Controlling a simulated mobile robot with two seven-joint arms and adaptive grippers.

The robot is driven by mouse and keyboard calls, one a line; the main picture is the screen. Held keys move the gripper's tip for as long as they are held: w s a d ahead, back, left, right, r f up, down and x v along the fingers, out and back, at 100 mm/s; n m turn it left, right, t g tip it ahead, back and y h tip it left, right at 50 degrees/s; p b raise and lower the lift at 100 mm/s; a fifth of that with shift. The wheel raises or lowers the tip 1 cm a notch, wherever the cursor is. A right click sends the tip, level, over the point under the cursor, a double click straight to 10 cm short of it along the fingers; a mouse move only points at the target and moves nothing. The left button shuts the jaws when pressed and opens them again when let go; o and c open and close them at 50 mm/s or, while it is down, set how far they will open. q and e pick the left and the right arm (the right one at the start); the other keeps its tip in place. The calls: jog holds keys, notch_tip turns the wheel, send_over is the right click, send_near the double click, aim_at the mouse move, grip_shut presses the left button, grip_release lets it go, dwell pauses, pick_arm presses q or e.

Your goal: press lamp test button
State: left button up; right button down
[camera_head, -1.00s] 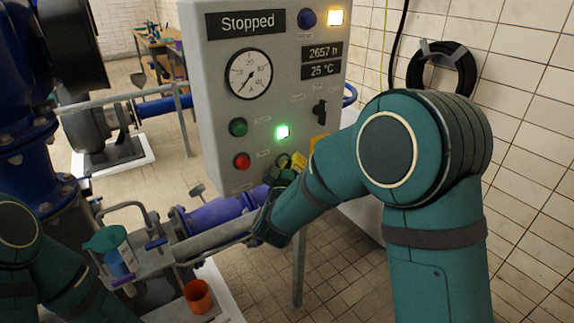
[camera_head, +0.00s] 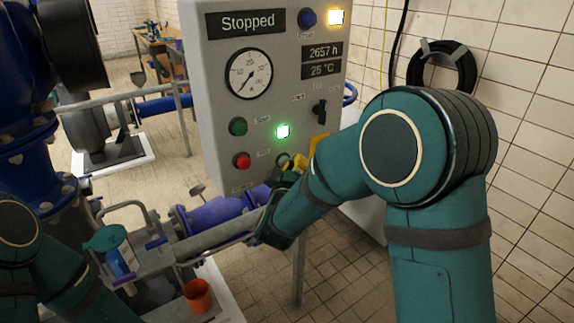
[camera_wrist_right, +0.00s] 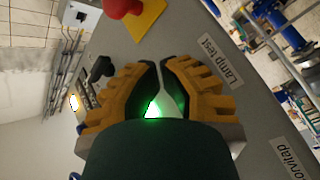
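The grey control panel (camera_head: 222,85) carries a "Stopped" display, a gauge, lamps and buttons. In the right wrist view the "Lamp test" label (camera_wrist_right: 221,61) is just right of the fingers; the button itself cannot be made out for certain there. Contact with the panel cannot be told. It also shows in the head view (camera_head: 295,168), partly behind my arm. My left gripper is out of view.
A green lamp (camera_head: 283,131) and a yellow-white lamp (camera_head: 336,17) are lit. A green button (camera_head: 238,127), a red button (camera_head: 242,160) and a black selector (camera_head: 320,112) are nearby. A red knob (camera_wrist_right: 123,6) on a yellow plate is close to my right fingers.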

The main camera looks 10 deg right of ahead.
jog(key=s, duration=0.1)
jog(key=s+d, duration=0.1)
jog(key=s, duration=0.1)
jog(key=s+d, duration=0.1)
jog(key=s, duration=0.1)
jog(key=shift+s, duration=0.25)
jog(key=shift+f, duration=0.1)
dwell(0.5)
jog(key=s+a+f+m+g+y, duration=0.1)
jog(key=s+a+f+g+y, duration=0.2)
jog(key=f, duration=0.7)
jog(key=a+f+g+y, duration=0.1)
jog(key=f+g+y, duration=0.25)
jog(key=f, duration=0.75)
jog(key=s+a+f+m+g+y, duration=0.2)
jog(key=s+f+g, duration=0.2)
jog(key=s+f, duration=0.3)
jog(key=s+a+f+m+g+y, duration=0.3)
jog(key=s+f+g, duration=0.2)
jog(key=s, duration=0.7)
notch_tip(320, 180, down, 2)
jog(key=shift+f+y, duration=0.1)
jog(key=shift+y, duration=0.25)
